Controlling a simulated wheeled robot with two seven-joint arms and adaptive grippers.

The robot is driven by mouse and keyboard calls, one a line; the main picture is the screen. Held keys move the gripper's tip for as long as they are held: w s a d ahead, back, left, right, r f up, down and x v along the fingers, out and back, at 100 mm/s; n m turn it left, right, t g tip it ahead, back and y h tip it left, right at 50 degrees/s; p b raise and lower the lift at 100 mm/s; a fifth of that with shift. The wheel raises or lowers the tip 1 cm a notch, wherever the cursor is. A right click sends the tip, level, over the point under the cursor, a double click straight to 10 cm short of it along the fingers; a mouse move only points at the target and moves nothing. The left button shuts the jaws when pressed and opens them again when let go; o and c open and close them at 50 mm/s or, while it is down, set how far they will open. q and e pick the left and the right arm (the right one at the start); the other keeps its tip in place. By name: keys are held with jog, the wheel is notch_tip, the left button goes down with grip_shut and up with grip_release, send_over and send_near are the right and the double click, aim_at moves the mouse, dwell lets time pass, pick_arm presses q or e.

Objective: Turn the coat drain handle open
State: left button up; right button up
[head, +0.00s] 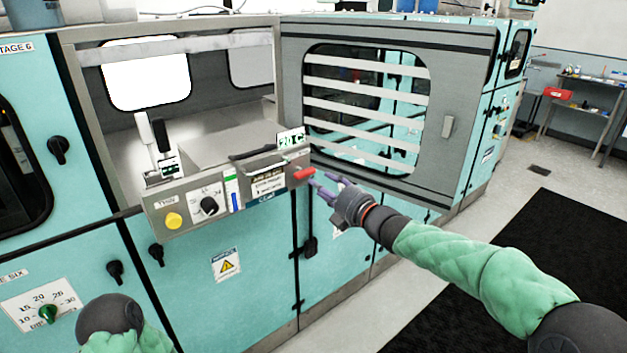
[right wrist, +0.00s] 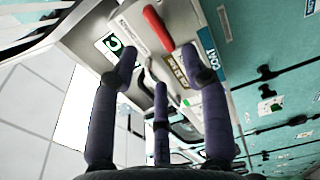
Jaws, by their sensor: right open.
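The coat drain handle (head: 303,173) is a small red lever at the right end of the grey control panel (head: 185,217). In the right wrist view the red handle (right wrist: 158,29) lies beyond the fingertips, near a blue label reading COAT (right wrist: 207,41). My right gripper (head: 322,186) is open and empty, just right of and slightly below the handle. In the right wrist view its purple fingers (right wrist: 160,70) are spread, with the handle beyond them; no contact shows. Part of my left arm shows at the bottom left, but its gripper does not.
The panel also carries a yellow button (head: 173,221) and a black knob (head: 209,206). A grey slatted door (head: 447,130) stands open behind my right gripper. Teal cabinets line the left. A black mat (head: 560,265) lies on the floor at right.

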jog(key=v, duration=0.4)
jog(key=shift+s+d, duration=0.1)
jog(key=shift+s, duration=0.1)
jog(key=shift+f, duration=0.15)
jog(key=s+f+m+g+h+p, duration=0.1)
jog(key=s+f+m+g+h, duration=0.15)
jog(key=f+m, duration=1)
jog(key=s+f+m+g+h+p, duration=0.1)
jog(key=s+f+m+g+h, duration=0.2)
jog(key=f, duration=1.9)
jog(key=s+f+m+g, duration=0.3)
jog(key=s+f, duration=0.3)
jog(key=s, duration=0.4)
jog(key=s+f+m+g+p, duration=0.1)
jog(key=s+f+m+g, duration=0.2)
jog(key=s, duration=0.7)
jog(key=s+a+f+m+g, duration=0.1)
jog(key=s+f+m+g, duration=0.2)
jog(key=s+f+m, duration=0.3)
jog(key=s+f, duration=0.4)
jog(key=shift+p, duration=0.3)
